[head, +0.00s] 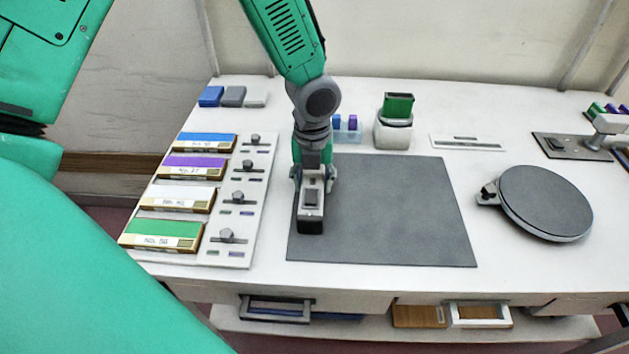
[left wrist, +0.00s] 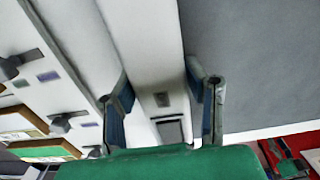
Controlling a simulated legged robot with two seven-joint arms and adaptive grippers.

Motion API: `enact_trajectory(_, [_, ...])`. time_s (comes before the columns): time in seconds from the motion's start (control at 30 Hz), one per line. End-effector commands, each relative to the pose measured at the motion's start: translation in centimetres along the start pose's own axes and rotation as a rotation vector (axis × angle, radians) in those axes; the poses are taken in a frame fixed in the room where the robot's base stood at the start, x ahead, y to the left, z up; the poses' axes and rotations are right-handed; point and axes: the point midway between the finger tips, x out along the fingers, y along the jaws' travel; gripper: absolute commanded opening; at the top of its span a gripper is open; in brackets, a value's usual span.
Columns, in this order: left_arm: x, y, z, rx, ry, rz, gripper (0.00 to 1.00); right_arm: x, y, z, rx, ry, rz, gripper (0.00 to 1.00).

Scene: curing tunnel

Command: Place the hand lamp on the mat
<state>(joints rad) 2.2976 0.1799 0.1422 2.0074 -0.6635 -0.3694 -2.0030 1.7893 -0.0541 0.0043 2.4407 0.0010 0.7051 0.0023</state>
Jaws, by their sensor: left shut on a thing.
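My left gripper (head: 314,180) points down over the left part of the dark grey mat (head: 410,210). It is shut on the hand lamp (head: 311,200), a pale, boxy body with a dark end facing the front of the table. In the left wrist view the lamp (left wrist: 150,45) runs between the two fingers (left wrist: 160,92), with a small dark square and a dark panel on it. The mat (left wrist: 265,60) lies to its right there. I cannot tell whether the lamp touches the mat. My right gripper is not in view.
A white board with knobs (head: 238,195) and several labelled boxes (head: 178,199) stand left of the mat. A white holder with a green block (head: 393,130) stands behind it. A round grey plate (head: 546,202) lies to the right. Most of the mat is bare.

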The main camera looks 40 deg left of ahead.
Motion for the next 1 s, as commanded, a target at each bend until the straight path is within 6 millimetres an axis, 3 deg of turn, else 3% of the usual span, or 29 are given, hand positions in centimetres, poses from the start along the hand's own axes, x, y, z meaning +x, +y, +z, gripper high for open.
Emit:
enact_trajectory(0.1, [-0.2, 0.0, 0.0, -0.002, -0.002, 0.000, 0.00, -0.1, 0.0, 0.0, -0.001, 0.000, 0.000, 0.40])
enact_trajectory(0.13, [-0.1, 0.0, 0.0, -0.002, -0.001, 0.001, 0.50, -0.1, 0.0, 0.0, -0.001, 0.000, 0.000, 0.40])
enact_trajectory(0.17, [-0.2, 0.0, -0.1, -0.002, -0.002, 0.001, 0.60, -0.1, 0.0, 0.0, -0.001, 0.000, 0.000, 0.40])
enact_trajectory(0.57, [-0.7, -0.2, -0.1, -0.002, -0.002, 0.002, 0.60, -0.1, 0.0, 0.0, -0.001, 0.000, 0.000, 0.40])
enact_trajectory(0.67, [-2.1, -0.2, 0.0, -0.003, -0.003, -0.003, 0.60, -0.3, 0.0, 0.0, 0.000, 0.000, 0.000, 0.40])
enact_trajectory(1.0, [-9.2, -0.1, 0.0, -0.003, -0.003, -0.002, 0.60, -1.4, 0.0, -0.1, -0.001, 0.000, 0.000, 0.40])
